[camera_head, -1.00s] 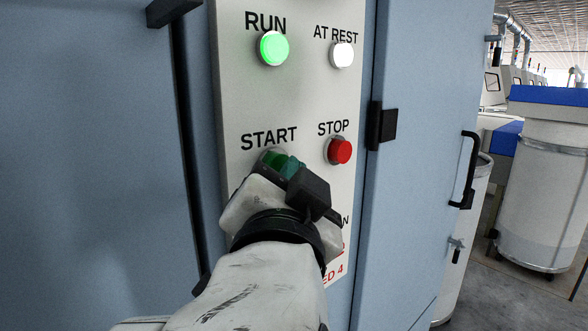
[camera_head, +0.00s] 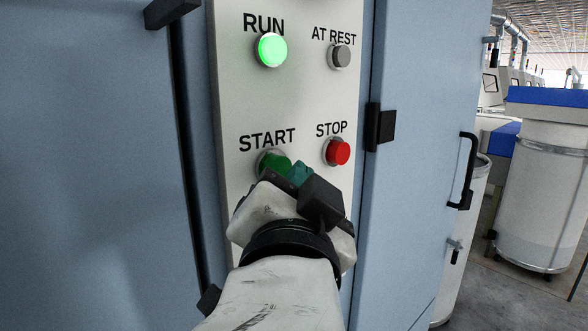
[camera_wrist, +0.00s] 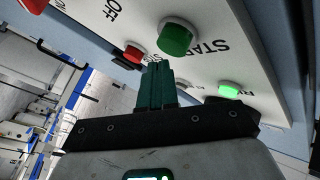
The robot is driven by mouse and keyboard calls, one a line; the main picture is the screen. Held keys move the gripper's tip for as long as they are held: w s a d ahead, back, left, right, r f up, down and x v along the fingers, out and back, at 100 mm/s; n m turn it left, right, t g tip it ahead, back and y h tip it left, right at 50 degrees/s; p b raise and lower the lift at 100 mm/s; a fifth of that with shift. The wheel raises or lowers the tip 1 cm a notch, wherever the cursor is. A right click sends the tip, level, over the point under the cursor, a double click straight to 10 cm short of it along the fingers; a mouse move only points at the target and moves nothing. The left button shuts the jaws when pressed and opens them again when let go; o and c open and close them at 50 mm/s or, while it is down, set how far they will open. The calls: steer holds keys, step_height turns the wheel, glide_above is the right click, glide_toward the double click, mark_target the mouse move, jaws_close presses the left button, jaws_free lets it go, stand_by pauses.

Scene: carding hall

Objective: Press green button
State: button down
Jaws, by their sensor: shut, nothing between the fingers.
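The green START button (camera_head: 274,162) is on the pale panel (camera_head: 235,110), under the word START. It shows large in the wrist view (camera_wrist: 175,38), standing out from the panel. My gripper (camera_head: 300,173) is shut and empty, its teal fingers just right of and below the button in the head view, covering part of its lower edge. In the wrist view the closed fingertips (camera_wrist: 160,68) appear close to the button's edge, with no clear contact. The RUN lamp (camera_head: 270,49) glows green; the AT REST lamp (camera_head: 341,57) is dark.
The red STOP button (camera_head: 338,152) is close to the right of my fingers. A blue cabinet door with a black handle (camera_head: 467,170) is at the right, with a black hinge (camera_head: 379,127) beside the panel. White bins (camera_head: 540,205) stand beyond.

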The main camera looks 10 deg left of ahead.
steer(key=shift+d, duration=0.1)
steer(key=shift+s+d+p, duration=0.15)
steer(key=shift+s+d, duration=0.65)
steer(key=shift+d, duration=0.2)
steer(key=shift+s+d+p, duration=0.15)
steer(key=shift+s+d, duration=0.6)
steer(key=shift+d, duration=0.2)
